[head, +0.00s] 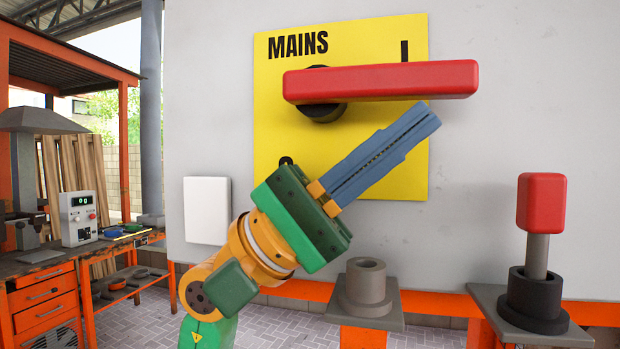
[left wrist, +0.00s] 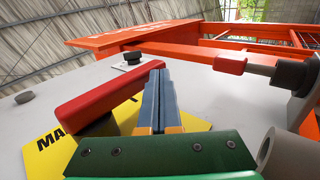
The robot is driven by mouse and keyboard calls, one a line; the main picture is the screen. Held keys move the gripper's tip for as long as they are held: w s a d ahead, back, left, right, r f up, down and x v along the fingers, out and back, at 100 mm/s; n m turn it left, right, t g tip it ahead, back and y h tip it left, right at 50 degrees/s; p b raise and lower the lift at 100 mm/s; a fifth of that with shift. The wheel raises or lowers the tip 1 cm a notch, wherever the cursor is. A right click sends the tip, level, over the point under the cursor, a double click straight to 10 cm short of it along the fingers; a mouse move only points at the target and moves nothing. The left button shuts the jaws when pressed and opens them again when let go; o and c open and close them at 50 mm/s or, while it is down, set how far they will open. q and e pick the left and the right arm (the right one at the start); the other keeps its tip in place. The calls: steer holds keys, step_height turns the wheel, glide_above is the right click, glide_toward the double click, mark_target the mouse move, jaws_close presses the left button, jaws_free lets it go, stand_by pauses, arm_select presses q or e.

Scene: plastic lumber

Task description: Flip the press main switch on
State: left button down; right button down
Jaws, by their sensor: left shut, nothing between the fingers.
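The main switch is a red bar handle (head: 380,81) on a black round hub (head: 322,108), mounted on the yellow MAINS plate (head: 275,140). The handle points right and lies nearly level. A small black "I" mark shows above it. My left gripper (head: 430,118) is shut and empty, its blue fingers pointing up and right. Its tips are just below the handle's right half; I cannot tell whether they touch. In the left wrist view the red handle (left wrist: 100,95) lies to the left of the shut blue fingers (left wrist: 158,75). My right gripper is not in view.
A white box (head: 207,210) is on the grey panel (head: 500,130). A workbench with a control box (head: 79,217) stands at the left.

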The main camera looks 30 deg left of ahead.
arm_select(q)
steer(key=shift+r, duration=0.2)
stand_by(0.5)
steer(key=b+v, duration=0.4)
steer(key=v, duration=0.2)
steer(key=shift+a+f+b, duration=0.25)
steer(key=shift+f+b, duration=0.05)
steer(key=shift+f, duration=0.05)
steer(key=shift+a, duration=0.15)
steer(key=shift+s, duration=0.1)
